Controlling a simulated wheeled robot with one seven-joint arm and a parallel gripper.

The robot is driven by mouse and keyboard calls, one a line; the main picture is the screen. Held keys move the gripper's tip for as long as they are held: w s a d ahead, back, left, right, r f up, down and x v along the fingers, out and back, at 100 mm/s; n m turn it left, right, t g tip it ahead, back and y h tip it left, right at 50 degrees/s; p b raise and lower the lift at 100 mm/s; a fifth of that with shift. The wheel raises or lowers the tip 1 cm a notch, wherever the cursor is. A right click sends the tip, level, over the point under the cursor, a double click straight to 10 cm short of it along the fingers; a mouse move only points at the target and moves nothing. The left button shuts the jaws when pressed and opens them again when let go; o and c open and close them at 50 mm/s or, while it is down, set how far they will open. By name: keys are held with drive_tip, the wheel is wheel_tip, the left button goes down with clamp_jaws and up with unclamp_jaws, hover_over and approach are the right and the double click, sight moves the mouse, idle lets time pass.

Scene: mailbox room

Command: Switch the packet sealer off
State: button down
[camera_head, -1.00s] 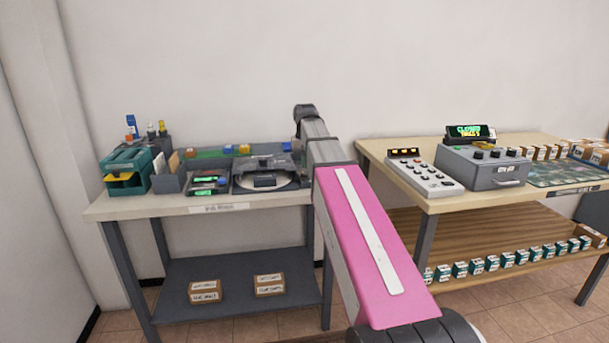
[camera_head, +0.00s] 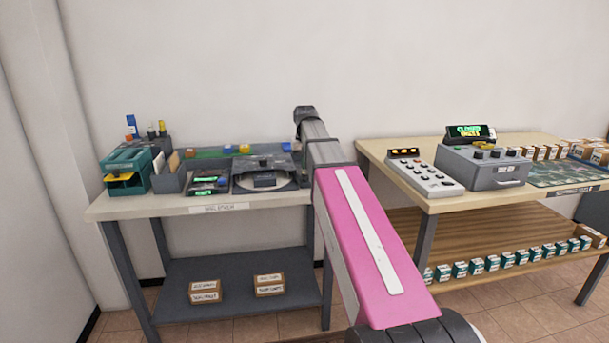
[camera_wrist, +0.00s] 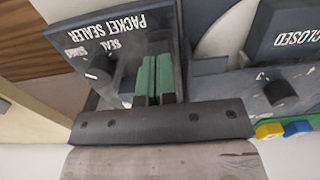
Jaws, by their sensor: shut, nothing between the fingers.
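The packet sealer (camera_wrist: 135,30) is a dark grey box in the wrist view, with upside-down white lettering "PACKET SEALER" and "SEAL". A second, smaller label beside "SEAL" is hard to read. A dark round knob or lever (camera_wrist: 98,75) stands on the panel near these labels. My gripper (camera_wrist: 154,62) has green fingers shut together with nothing between them. They point over the sealer's panel, to the right of the knob in the wrist view; I cannot tell whether they touch it. In the head view my arm hides the sealer and the gripper.
A grey unit labelled "CLOSED" (camera_wrist: 293,38) with a dark knob (camera_wrist: 281,93) is beside the sealer. The left table (camera_head: 150,208) also holds a round dial device (camera_head: 266,180) and teal drawers (camera_head: 125,170). A keypad box (camera_head: 436,180) and grey machine (camera_head: 484,168) stand on the right table.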

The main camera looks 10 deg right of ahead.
sight(305, 174)
drive_tip(key=shift+f, duration=1.25)
idle(0.7)
drive_tip(key=shift+r, duration=3.5)
